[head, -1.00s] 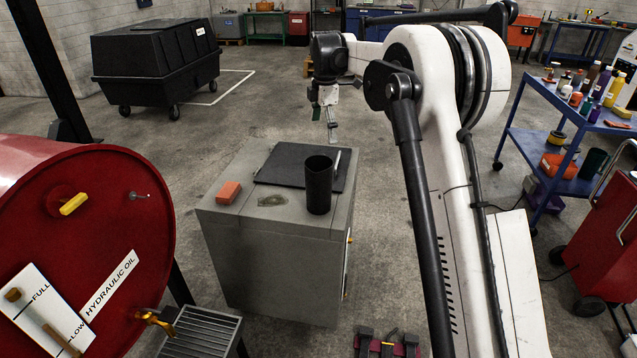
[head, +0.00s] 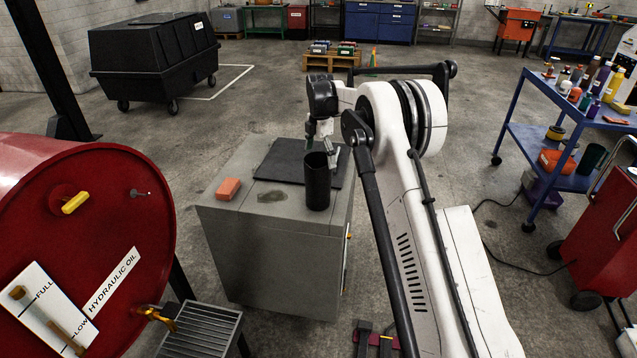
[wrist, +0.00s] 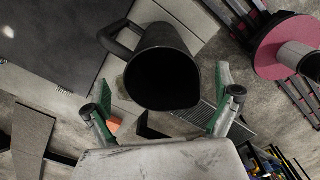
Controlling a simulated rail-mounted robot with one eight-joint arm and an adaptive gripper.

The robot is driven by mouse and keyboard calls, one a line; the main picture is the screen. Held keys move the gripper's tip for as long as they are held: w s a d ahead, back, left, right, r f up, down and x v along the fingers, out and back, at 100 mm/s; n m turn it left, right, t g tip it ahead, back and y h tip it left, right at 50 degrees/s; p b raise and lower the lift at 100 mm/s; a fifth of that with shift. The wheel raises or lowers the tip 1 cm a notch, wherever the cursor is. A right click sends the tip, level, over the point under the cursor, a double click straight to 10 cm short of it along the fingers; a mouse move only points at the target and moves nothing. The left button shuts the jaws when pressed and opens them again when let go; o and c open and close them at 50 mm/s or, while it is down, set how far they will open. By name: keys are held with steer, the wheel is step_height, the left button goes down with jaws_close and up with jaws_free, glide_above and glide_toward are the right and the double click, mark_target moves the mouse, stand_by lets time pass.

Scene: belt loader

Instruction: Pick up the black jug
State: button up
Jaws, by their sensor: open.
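The black jug (head: 317,183) stands upright on the grey cabinet (head: 270,232), near its front right part. In the wrist view the jug (wrist: 160,68) shows its dark open mouth, with its handle at the upper left. My gripper (head: 322,143) is just behind the jug in the head view, partly hidden by it. In the wrist view my gripper (wrist: 166,105) has its green-edged fingers spread wide, one on each side of the jug's mouth. Nothing is held between them. Whether a finger touches the jug cannot be told.
A dark mat (head: 285,162) lies on the cabinet behind the jug. An orange block (head: 228,189) lies at the cabinet's left. A blue cart (head: 512,150) with bottles stands at the right.

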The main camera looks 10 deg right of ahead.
mark_target(319, 179)
step_height(319, 179, down, 6)
steer(key=shift+s+r, duration=0.1)
steer(key=shift+r, duration=0.1)
steer(key=shift+a, duration=0.1)
steer(key=shift+c, duration=0.5)
steer(key=c, duration=1.8)
